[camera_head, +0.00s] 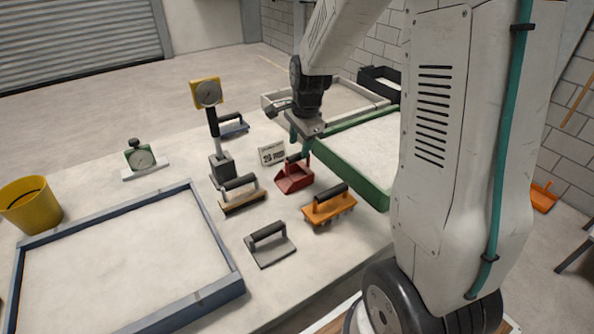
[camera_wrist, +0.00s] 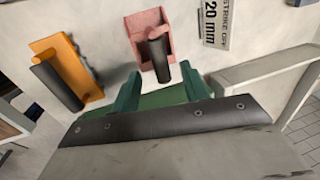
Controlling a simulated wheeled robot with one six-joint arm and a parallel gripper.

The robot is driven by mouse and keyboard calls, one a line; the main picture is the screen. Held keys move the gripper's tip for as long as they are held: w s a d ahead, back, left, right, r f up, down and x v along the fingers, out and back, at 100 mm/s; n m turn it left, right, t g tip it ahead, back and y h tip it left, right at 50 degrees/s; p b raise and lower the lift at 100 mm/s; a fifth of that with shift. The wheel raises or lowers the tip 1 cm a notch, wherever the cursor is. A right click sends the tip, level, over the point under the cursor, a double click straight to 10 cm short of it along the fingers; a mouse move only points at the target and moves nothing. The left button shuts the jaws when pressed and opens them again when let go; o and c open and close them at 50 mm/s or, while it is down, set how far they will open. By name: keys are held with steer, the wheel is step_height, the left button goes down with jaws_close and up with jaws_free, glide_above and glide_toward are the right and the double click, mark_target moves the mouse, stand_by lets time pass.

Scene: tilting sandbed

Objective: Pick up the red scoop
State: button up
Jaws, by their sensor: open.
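The red scoop (camera_head: 293,181) lies on the table, in the middle of the head view, among several hand tools. In the wrist view the red scoop (camera_wrist: 145,24) is at the top centre, its dark handle pointing toward my fingers. My gripper (camera_head: 300,146) hangs above the handle end of the scoop in the head view. In the wrist view the two green fingers of my gripper (camera_wrist: 159,88) are apart, with nothing held between them. The handle's end is close to the gap between the fingers; I cannot tell the height between them.
An orange tool with a dark handle (camera_head: 327,208) lies close to the scoop; a grey float (camera_head: 269,246) and a wooden float (camera_head: 240,196) are nearby. A green-framed tray (camera_head: 345,172) is to the right.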

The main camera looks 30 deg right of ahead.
mark_target(298, 154)
steer(key=f, duration=0.2)
steer(key=w+f, duration=0.1)
steer(key=f, duration=0.2)
steer(key=shift+f, duration=0.35)
jaws_close()
